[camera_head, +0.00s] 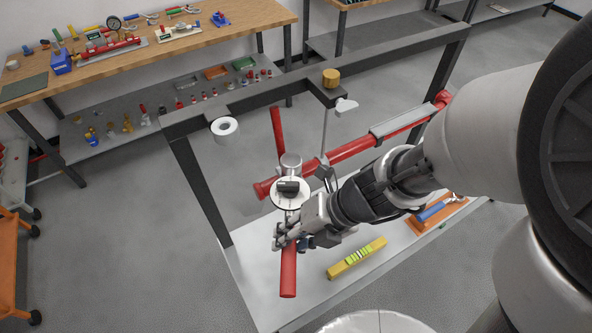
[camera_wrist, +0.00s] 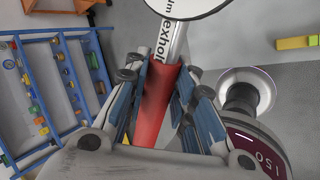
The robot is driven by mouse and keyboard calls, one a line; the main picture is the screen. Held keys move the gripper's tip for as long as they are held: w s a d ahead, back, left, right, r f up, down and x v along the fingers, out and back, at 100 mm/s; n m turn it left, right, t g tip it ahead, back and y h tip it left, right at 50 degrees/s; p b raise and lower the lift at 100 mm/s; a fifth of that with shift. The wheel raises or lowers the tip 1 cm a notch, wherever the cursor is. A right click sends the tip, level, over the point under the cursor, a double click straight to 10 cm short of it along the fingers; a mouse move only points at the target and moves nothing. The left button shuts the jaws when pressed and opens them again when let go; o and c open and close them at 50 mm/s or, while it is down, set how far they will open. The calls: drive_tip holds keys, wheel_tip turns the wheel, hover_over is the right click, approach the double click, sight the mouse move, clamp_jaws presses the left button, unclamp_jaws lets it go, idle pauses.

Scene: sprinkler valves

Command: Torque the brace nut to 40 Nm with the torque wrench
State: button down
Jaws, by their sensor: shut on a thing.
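The torque wrench has a red handle (camera_head: 288,272), a round white dial (camera_head: 290,205) with a dark part on it, and a silver head (camera_head: 291,160). My gripper (camera_head: 290,238) is shut around the handle below the dial. In the wrist view, both fingers of my gripper (camera_wrist: 157,100) press on the red handle (camera_wrist: 152,112), with a lettered silver shaft (camera_wrist: 172,42) beyond. A thin brace rod (camera_head: 325,130) hangs from the dark frame near the red pipe (camera_head: 350,148). I cannot make out the brace nut, nor whether the wrench head touches anything.
A dark frame (camera_head: 205,195) stands around the work. A yellow level (camera_head: 357,257) and an orange tray (camera_head: 420,226) with a blue-handled tool (camera_head: 432,211) lie on the white board (camera_head: 310,285). A wooden bench (camera_head: 200,43) with parts stands at the back left.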

drive_tip(key=shift+a+m+b, duration=0.4)
drive_tip(key=shift+a+b, duration=0.25)
drive_tip(key=shift+b, duration=1.05)
drive_tip(key=shift+a+t, duration=0.25)
drive_tip(key=shift+t, duration=0.05)
drive_tip(key=shift+a+m, duration=0.3)
drive_tip(key=shift+a, duration=0.05)
drive_tip(key=shift+a+m+t+b, duration=0.4)
drive_tip(key=shift+a+m+b, duration=0.1)
drive_tip(key=shift+a+b, duration=0.25)
drive_tip(key=shift+d, duration=0.2)
drive_tip(key=shift+d+n, duration=0.3)
drive_tip(key=shift+d, duration=0.05)
drive_tip(key=shift+s+d+g, duration=0.1)
drive_tip(key=shift+d+g, duration=0.2)
drive_tip(key=shift+d, duration=0.05)
drive_tip(key=shift+r+p, duration=0.15)
drive_tip(key=shift+p, duration=0.3)
